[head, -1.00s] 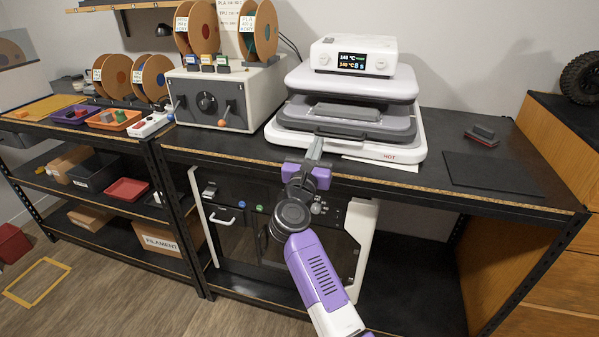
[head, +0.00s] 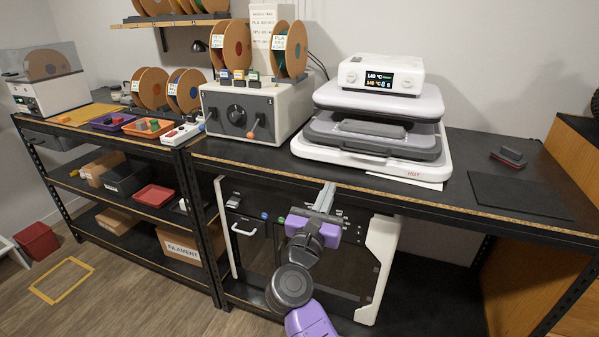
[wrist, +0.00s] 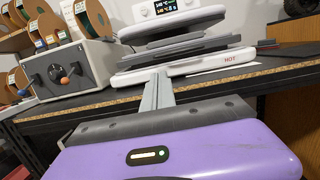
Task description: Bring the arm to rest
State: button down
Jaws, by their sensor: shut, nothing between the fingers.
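My gripper (head: 325,196) is purple with grey fingers and is shut and empty. In the head view it is in front of the bench's front edge, near the white-framed machine under the benchtop. In the wrist view its closed fingers (wrist: 157,92) point towards the bench edge and the white heat press. The heat press (head: 372,130) stands on the benchtop with its upper part raised over a dark grey slab. Its front is marked HOT.
The wooden bench edge (head: 450,204) lies close beyond my gripper. A grey control box (head: 252,112) stands left of the press. A dark mat (head: 520,194) and a small grey and red block (head: 509,157) lie to the right. Open floor (head: 130,300) shows at lower left.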

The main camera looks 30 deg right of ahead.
jog(key=s+a+r+n+t, duration=0.1)
jog(key=a+r+n+t, duration=0.25)
jog(key=r+n, duration=0.3)
jog(key=s+a+f+n+t+y+p, duration=0.1)
jog(key=s+a+n+t+y, duration=0.3)
jog(key=n, duration=0.5)
jog(key=s+a+n+t+y, duration=0.25)
jog(key=s+n, duration=0.35)
jog(key=n, duration=0.3)
jog(key=s+a+f+n+g+y+p, duration=0.1)
jog(key=s+a+f+n+g+y, duration=0.1)
jog(key=s+n, duration=0.5)
jog(key=s+a+f+n+g+y+p, duration=0.1)
jog(key=s+f+n, duration=0.5)
jog(key=s, duration=0.8)
jog(key=s+a+f+n+g+y+p, duration=0.1)
jog(key=s+a+f+n+g+y, duration=0.3)
jog(key=s+n+y, duration=0.3)
jog(key=s+a+f+n, duration=0.1)
jog(key=s+n, duration=0.1)
jog(key=s, duration=0.2)
jog(key=shift+a, duration=0.2)
